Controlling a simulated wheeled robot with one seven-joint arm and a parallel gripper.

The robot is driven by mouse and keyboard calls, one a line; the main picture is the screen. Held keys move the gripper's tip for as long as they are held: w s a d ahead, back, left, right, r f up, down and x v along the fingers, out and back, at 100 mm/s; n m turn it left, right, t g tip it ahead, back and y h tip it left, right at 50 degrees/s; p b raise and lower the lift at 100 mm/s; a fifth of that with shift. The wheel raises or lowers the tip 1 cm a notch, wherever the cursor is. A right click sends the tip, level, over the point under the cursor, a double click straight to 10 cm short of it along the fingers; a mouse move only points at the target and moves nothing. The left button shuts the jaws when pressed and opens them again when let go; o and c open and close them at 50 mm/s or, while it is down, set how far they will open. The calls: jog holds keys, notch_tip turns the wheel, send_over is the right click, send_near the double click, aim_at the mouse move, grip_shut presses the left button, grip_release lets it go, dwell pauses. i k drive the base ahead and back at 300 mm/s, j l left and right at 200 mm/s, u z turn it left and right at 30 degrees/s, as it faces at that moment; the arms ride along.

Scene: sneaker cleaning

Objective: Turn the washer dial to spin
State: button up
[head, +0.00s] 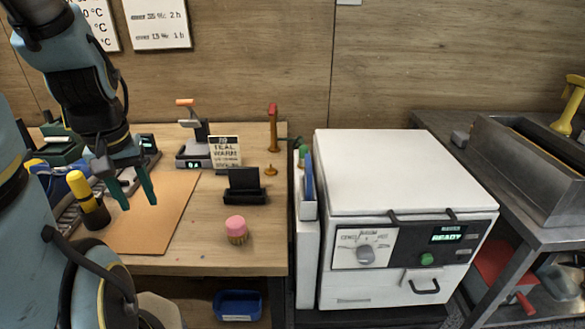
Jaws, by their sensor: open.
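The washer (410,170) is a white box with a pale lid, standing right of the wooden table. Its grey dial (365,255) sits on a white panel on the front, with small labels around it that are too small to read surely. A green button (427,259) and a display (447,235) reading READY are to the right of the dial. A dark handle (425,288) is below them. My gripper (138,192) is open with green fingers pointing down over the left part of the table, far left of the dial. Nothing shows between its fingers.
A yellow-topped bottle (84,192) stands close to my gripper. A pink brush (236,230), a black stand (244,186) and a small sign (225,151) are on the table (270,250). A metal sink (530,165) is at right. A blue bin (238,305) is below the table.

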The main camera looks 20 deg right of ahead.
aim_at(366, 256)
jog(key=z, duration=1.2)
